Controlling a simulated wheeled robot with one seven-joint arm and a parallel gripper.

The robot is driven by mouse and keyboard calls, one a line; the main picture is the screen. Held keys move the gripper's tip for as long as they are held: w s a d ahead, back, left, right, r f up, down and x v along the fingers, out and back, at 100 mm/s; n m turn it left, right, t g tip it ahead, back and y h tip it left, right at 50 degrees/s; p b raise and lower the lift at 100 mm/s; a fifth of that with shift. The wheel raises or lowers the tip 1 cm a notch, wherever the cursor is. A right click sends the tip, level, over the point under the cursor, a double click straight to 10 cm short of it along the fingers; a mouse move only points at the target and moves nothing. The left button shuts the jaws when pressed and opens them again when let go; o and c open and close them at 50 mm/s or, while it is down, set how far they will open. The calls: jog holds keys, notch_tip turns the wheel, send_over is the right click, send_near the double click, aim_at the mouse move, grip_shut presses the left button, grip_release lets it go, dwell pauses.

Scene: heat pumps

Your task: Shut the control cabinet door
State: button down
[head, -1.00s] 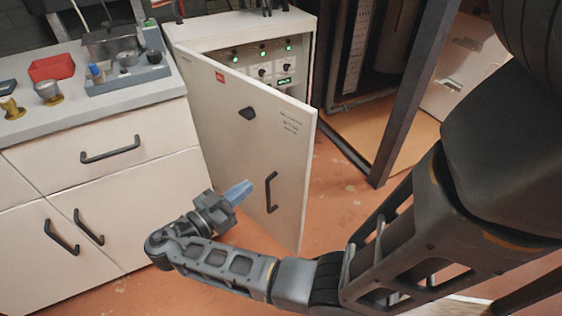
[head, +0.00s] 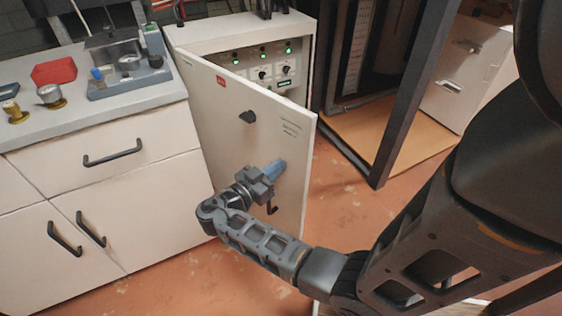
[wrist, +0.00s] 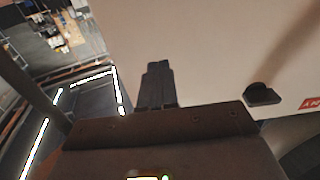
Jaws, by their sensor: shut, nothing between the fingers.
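The control cabinet (head: 240,36) stands in the middle of the head view. Its pale door (head: 225,120) hangs ajar, hinged on the left, with its right edge swung out towards me. Green lights and knobs on the panel (head: 272,68) show above the door. The door has a dark latch knob (head: 247,117) and a dark bar handle (head: 272,209), mostly hidden behind my gripper. My gripper (head: 281,168) is shut and empty, with its blue fingertips at the door's outer face near the handle. I cannot tell whether they touch. The wrist view shows the door (wrist: 220,50) close beside the fingers (wrist: 157,82).
A white counter (head: 120,100) with drawers and black handles stands to the left, holding a red tray (head: 54,70) and gauges. A dark metal frame (head: 400,110) stands to the right. Orange floor (head: 345,215) is open between the door and that frame.

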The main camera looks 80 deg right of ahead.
jog(key=shift+x, duration=0.95)
jog(key=shift+s, duration=0.1)
